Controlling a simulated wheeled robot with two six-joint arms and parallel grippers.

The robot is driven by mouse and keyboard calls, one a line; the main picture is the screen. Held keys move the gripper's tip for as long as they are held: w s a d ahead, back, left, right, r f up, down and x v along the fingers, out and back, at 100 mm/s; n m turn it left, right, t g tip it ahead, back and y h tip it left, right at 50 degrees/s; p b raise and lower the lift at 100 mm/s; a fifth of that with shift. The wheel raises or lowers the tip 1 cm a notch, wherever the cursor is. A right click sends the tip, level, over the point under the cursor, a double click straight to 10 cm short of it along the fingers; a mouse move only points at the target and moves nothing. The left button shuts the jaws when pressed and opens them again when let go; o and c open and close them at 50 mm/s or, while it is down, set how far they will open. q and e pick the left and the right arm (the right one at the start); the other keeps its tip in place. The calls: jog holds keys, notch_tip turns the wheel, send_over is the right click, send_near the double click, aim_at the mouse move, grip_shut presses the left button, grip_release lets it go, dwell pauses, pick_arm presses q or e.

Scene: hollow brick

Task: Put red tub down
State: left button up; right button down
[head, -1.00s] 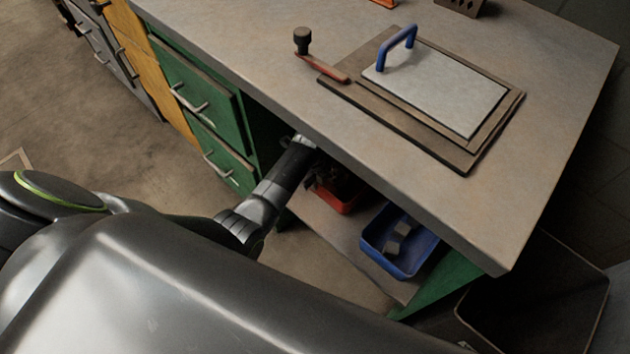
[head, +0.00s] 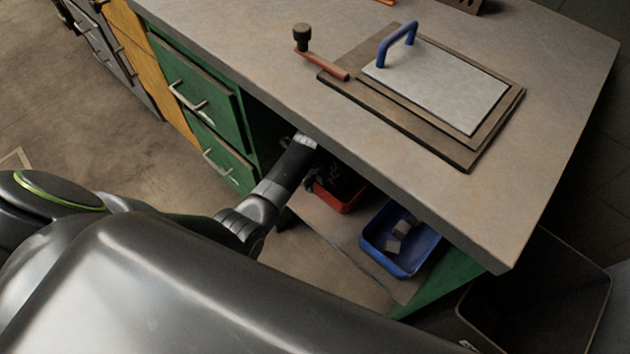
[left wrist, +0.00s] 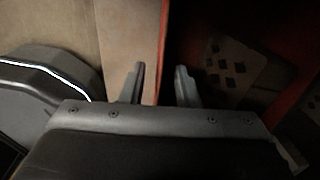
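The red tub (head: 350,207) stands on the shelf under the bench top, left of the blue tub, and is partly hidden by the bench edge and my left arm. In the left wrist view its red wall (left wrist: 163,45) runs up between the fingers of my left gripper (left wrist: 160,84). The fingers are apart, with a gap to the wall on both sides. The gripper (head: 314,180) is dark and partly hidden in the head view. A pale piece with several dark holes (left wrist: 232,68) lies inside the red tub. My right gripper is not in view.
A blue tub (head: 429,254) with grey blocks stands close to the right on the shelf (head: 335,238). The bench top (head: 270,60) overhangs the shelf. Green drawers (head: 205,110) are at the left. A dark open bin (head: 560,290) stands at the lower right.

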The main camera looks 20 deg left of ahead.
pick_arm(q)
jog(key=shift+s+f, duration=0.1)
